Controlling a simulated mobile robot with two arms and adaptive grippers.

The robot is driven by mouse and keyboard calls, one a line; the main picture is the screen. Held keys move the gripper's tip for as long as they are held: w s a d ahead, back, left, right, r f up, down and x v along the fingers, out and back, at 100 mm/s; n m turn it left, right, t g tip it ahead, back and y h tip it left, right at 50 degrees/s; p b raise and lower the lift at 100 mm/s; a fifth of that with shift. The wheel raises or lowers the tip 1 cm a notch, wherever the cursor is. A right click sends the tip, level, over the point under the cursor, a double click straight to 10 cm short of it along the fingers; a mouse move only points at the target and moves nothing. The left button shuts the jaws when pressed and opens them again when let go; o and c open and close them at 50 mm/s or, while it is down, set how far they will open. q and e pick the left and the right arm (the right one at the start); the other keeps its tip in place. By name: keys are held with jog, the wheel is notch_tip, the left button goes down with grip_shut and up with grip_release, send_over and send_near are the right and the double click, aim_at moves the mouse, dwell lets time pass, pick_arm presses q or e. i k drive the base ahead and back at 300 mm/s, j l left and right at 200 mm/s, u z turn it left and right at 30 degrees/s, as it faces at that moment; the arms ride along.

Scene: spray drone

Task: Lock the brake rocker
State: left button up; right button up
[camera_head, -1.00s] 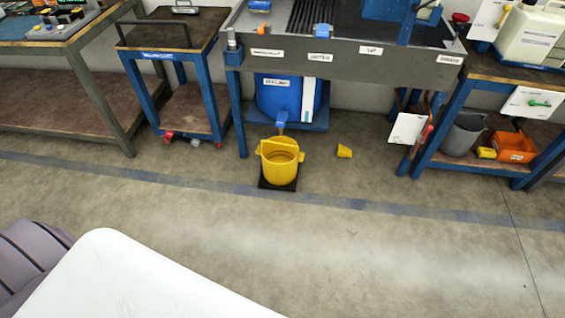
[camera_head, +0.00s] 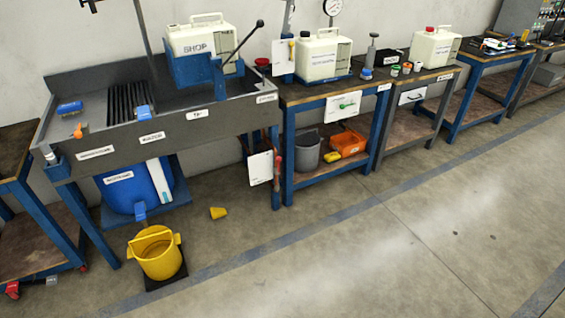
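A blue-legged cart (camera_head: 45,262) with a wooden top stands cut off at the left edge. A red part (camera_head: 12,290) shows low at its front foot, and another small red part (camera_head: 84,267) shows at its right foot. They look like caster parts; which is the brake rocker, and whether it is locked, is too small to tell. Neither of my grippers is in view.
A grey sink bench (camera_head: 215,125) stands right of the cart. Workbenches (camera_head: 320,92) line the wall. The floor at lower right is clear.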

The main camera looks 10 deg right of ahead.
aim_at(13, 286)
jog(key=u, duration=1.6)
jog(key=i+u, duration=0.1)
jog(key=i, duration=0.45)
jog(key=i+u, duration=0.1)
jog(key=i, duration=0.4)
jog(key=i+l+u, duration=0.1)
jog(key=i, duration=0.45)
jog(key=i+l+u, duration=0.1)
jog(key=i, duration=0.4)
jog(key=i+l+u, duration=0.15)
jog(key=i, duration=0.35)
jog(key=i+l+u, duration=0.1)
jog(key=i+l, duration=0.2)
jog(key=i, duration=0.25)
